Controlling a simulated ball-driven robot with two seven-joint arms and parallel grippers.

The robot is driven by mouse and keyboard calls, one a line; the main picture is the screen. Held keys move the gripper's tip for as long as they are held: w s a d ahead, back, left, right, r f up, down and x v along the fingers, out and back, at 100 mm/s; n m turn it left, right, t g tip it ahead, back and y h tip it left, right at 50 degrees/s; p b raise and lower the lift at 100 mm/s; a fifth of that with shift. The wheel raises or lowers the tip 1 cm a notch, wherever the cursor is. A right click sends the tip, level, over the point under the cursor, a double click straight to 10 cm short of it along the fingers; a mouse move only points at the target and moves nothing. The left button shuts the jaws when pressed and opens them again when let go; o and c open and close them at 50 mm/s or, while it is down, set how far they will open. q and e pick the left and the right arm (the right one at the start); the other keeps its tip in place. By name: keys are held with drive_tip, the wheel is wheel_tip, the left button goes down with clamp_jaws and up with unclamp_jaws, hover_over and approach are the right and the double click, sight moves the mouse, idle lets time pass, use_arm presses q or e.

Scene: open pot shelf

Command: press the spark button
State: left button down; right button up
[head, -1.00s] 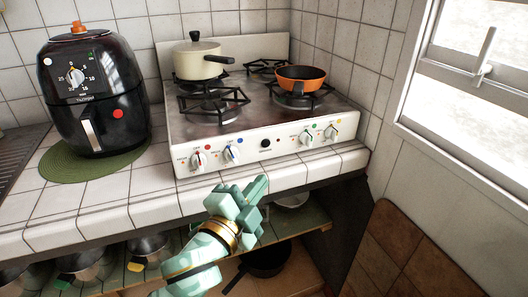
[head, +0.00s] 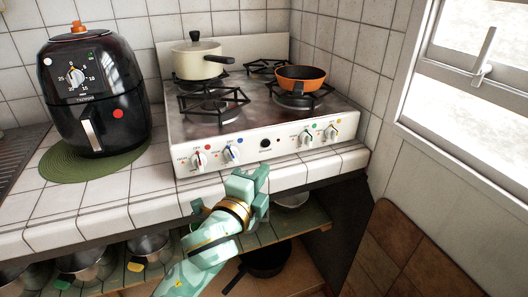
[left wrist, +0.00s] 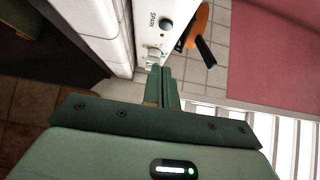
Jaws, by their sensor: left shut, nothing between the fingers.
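The spark button (head: 265,143) is a round black button in the middle of the stove's white front panel (head: 281,156). In the left wrist view the button (left wrist: 166,24) shows beside lettering that begins "SPARK", beyond my fingertips. My left gripper (head: 262,172) is shut and empty, in front of the panel and a little below the button in the head view. Its closed fingers (left wrist: 160,70) point toward the panel in the left wrist view. I cannot tell whether they touch anything there. My right gripper is in neither view.
White knobs flank the button, at left (head: 232,153) and right (head: 307,138). A cream pot (head: 197,66) and an orange pan (head: 302,76) stand on the stove. A black air fryer (head: 97,95) stands left. Below the counter, a shelf (head: 292,228) holds several pots.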

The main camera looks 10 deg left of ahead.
sight(266, 143)
use_arm(q)
drive_tip(key=w, duration=0.7)
drive_tip(key=shift+w+a, duration=0.2)
drive_tip(key=shift+a, duration=0.15)
drive_tip(key=shift+w+a, duration=0.35)
drive_tip(key=shift+w, duration=0.15)
